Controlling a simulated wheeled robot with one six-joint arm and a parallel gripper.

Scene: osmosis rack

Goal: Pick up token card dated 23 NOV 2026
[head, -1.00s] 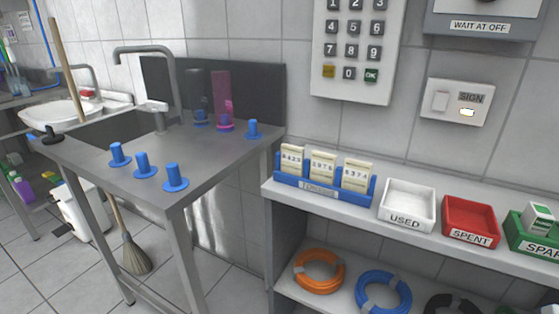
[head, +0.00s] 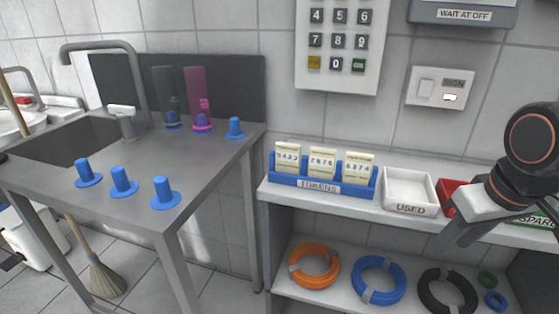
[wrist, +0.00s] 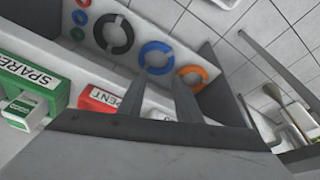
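Three cream token cards stand in a blue TOKENS holder (head: 320,187) on the shelf in the head view: a left card (head: 287,159), a middle card (head: 322,163) and a right card (head: 358,166). Each shows a large number. Their dates are too small to read, so I cannot tell which is dated 23 NOV 2026. My gripper (head: 455,238) is at the right of the head view, in front of the red tray and well right of the cards. In the wrist view my gripper (wrist: 161,80) has its two fingers apart with nothing between them. No card is visible there.
A white USED tray (head: 408,190) stands right of the holder. The red SPENT tray (wrist: 100,98) and green SPARE box (wrist: 33,85) show in the wrist view. Coiled hoses, including an orange one (head: 313,266), lie below. A steel sink table (head: 140,205) with blue pegs stands left.

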